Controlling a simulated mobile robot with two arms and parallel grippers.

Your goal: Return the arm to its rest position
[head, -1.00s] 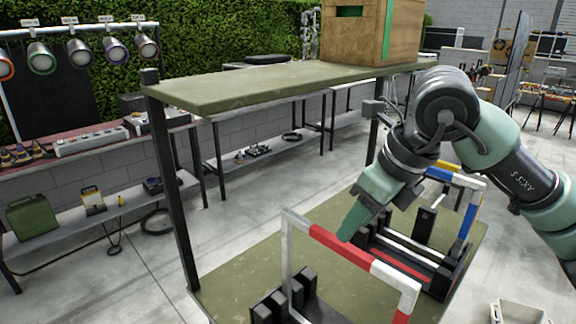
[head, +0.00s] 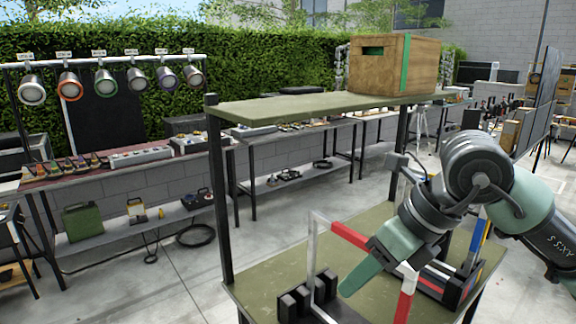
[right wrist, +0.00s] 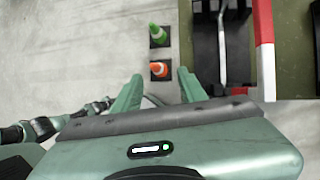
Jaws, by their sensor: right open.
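My right arm comes in from the right in the head view. Its gripper (head: 362,268) is in front of the two-level shelf with olive boards, close to a red and white frame (head: 350,232) on the lower board. In the right wrist view the two fingers of my right gripper (right wrist: 158,92) are spread apart with nothing between them. My left gripper is not in view.
A wooden crate (head: 395,65) stands on the upper board (head: 290,105). A black rack (head: 300,300) and a blue-marked frame (head: 480,235) are on the lower level. A lamp rail with several lamps and benches line the hedge. The concrete floor at left is open.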

